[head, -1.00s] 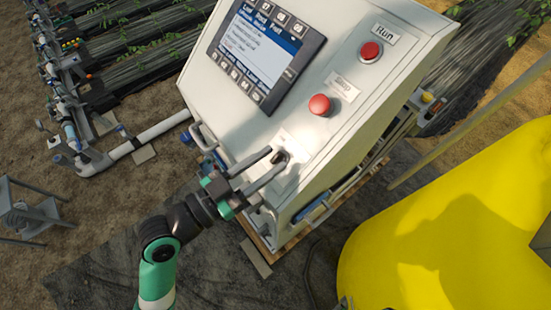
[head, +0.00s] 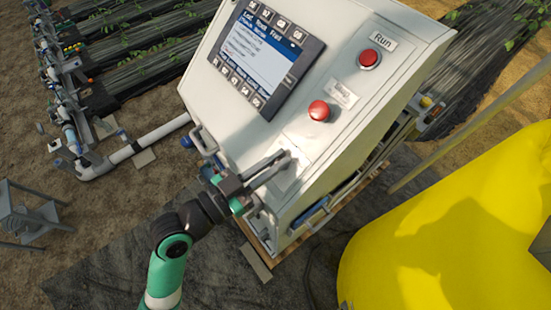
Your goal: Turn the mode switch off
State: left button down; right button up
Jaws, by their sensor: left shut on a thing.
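The control cabinet (head: 235,130) has a sloped pale front panel. The mode switch sits low on this panel, on a light plate (head: 294,176). My left gripper (head: 285,157) reaches in from the lower left, with its two grey fingers close together at the switch. It is shut on the switch knob, which the fingertips mostly hide. I cannot read the knob's angle or any position marks. My right gripper is not in view.
A screen with keys (head: 266,57) is on the upper panel. A red Run button (head: 369,57) and another red button (head: 319,110) sit right of it. A handle (head: 203,140) sticks out at the left edge. A large yellow tank (head: 450,230) fills the lower right.

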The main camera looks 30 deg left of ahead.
pick_arm(q)
jog(key=n+y+p, duration=0.1)
jog(key=p, duration=0.1)
jog(key=n+y+p, duration=0.1)
jog(key=n+p, duration=0.1)
jog(key=p, duration=0.1)
jog(key=n+y+p, duration=0.1)
jog(key=p, duration=0.1)
jog(key=shift+d+r+n+t+y, duration=0.1)
jog(key=shift+r+n+t+y, duration=0.2)
jog(key=shift+r+t, duration=0.1)
jog(key=shift+f+n+y+p, duration=0.2)
jog(key=shift+n+y+p, duration=0.2)
jog(key=shift+n+y, duration=0.15)
jog(key=shift+f+n+y, duration=0.15)
jog(key=shift+n+y, duration=0.2)
jog(key=shift+n, duration=0.2)
jog(key=shift+f+n+y+b, duration=0.1)
jog(key=shift+n+y+b, duration=0.5)
jog(key=shift+n+y, duration=0.3)
jog(key=shift+n, duration=0.5)
jog(key=shift+n+g+y, duration=0.4)
jog(key=shift+n+y, duration=0.3)
jog(key=shift+y, duration=0.1)
jog(key=shift+n+p, duration=0.35)
jog(key=shift+n, duration=0.05)
jog(key=shift+g+y, duration=0.3)
jog(key=shift+y, duration=0.1)
